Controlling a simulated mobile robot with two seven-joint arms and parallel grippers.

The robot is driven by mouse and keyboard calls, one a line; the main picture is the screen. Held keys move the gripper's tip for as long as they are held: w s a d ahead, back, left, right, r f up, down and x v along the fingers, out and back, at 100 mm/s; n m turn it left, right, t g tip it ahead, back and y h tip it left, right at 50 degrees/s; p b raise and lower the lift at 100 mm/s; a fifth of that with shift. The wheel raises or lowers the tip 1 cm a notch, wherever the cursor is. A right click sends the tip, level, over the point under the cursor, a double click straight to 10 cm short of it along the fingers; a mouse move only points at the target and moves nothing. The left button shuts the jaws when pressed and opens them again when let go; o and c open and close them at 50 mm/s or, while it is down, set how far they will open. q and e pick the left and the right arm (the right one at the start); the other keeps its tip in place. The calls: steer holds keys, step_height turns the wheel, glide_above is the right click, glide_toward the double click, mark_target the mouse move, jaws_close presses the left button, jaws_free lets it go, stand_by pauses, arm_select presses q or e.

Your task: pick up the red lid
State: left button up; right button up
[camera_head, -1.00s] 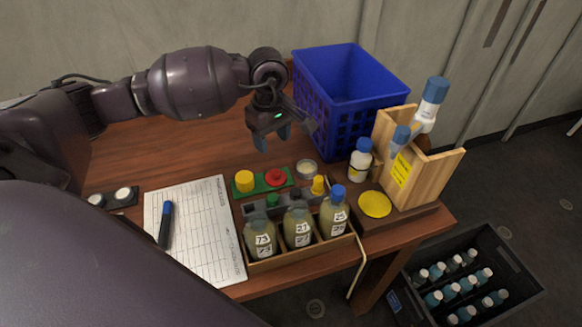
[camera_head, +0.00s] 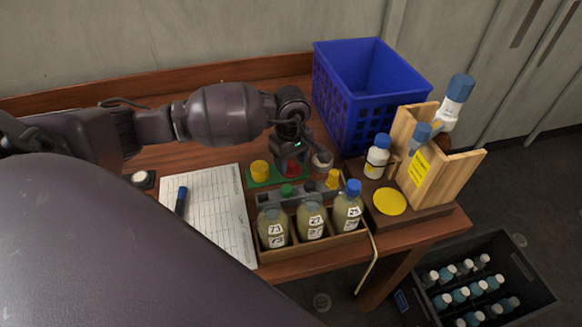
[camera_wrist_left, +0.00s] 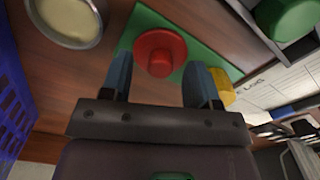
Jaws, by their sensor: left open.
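The red lid (camera_wrist_left: 160,53) is a round disc with a raised knob, lying on a green mat (camera_wrist_left: 142,17) in the left wrist view. In the head view the red lid (camera_head: 291,169) is partly hidden by my left gripper (camera_head: 290,165), which points down over it. In the left wrist view my left gripper (camera_wrist_left: 160,84) is open, its two blue-grey fingertips on either side of the lid's near edge. Nothing is held between them. Whether the fingers touch the lid cannot be told. My right gripper is not in view.
A yellow lid (camera_head: 260,170) stands beside the red one. A round tin (camera_head: 322,161) is to the right. A wooden box (camera_head: 322,240) of labelled bottles is in front. A blue crate (camera_head: 345,110) stands behind right. A written sheet (camera_head: 222,210) lies left.

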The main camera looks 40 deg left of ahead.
arm_select(q)
steer(key=shift+f, duration=0.35)
steer(key=c, duration=1)
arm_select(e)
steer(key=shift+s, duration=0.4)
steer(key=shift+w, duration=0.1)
